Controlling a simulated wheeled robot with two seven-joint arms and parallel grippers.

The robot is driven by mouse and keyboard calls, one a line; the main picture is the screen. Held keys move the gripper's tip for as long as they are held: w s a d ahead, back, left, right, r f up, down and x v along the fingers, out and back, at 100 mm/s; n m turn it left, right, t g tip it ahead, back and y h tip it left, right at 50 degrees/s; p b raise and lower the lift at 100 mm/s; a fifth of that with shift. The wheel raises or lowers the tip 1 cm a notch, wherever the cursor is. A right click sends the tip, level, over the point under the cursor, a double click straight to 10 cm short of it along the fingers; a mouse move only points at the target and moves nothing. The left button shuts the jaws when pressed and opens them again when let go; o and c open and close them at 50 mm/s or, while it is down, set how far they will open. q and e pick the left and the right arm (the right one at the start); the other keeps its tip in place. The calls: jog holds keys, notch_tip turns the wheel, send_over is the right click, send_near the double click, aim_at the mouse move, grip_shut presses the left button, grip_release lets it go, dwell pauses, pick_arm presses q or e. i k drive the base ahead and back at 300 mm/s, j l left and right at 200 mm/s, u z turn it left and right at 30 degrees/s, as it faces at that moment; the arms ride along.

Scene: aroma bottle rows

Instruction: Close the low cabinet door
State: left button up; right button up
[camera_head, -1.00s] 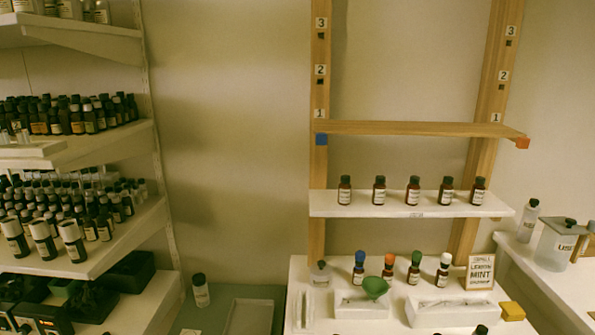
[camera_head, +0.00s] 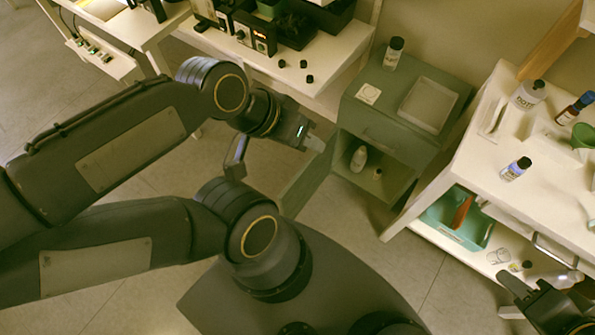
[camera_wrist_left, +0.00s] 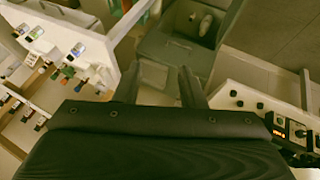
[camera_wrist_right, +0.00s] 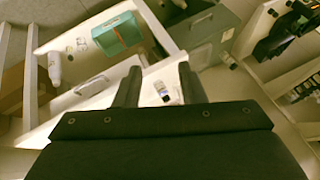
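The low grey-green cabinet (camera_head: 375,108) stands between the shelving and the white table. Its front is open, and a bottle (camera_head: 359,158) and a small dark-capped item show inside. The door (camera_head: 303,184) stands swung out on the left side of the opening. My left gripper (camera_head: 318,144) is in front of the cabinet, near the door's upper part; whether it touches is unclear. In the left wrist view its fingers (camera_wrist_left: 160,86) are apart with nothing between them. My right gripper (camera_head: 524,284) is by the white table's lower shelf; its fingers (camera_wrist_right: 160,86) are apart and empty.
A capped bottle (camera_head: 393,54), a white card and a tray (camera_head: 427,104) are on the cabinet top. The white table (camera_head: 470,150) stands close on the right, with a teal bin (camera_head: 440,222) on its lower shelf. Floor (camera_head: 400,280) is clear before the cabinet.

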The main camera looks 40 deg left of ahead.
aim_at(292, 200)
jog(key=j+z, duration=0.1)
jog(key=j, duration=0.3)
jog(key=k+j+z, duration=0.15)
jog(key=j, duration=0.25)
jog(key=k+j+z, duration=0.1)
jog(key=j, duration=0.3)
jog(key=k+j+z, duration=0.1)
jog(key=j, duration=0.3)
jog(key=k+j+z, duration=0.15)
jog(key=j, duration=0.2)
jog(key=k+j+z, duration=0.1)
jog(key=j, duration=0.25)
jog(key=k+j+z, duration=0.1)
jog(key=j, duration=0.25)
jog(key=k+j+u, duration=0.1)
jog(key=u, duration=0.2)
jog(key=k, duration=0.1)
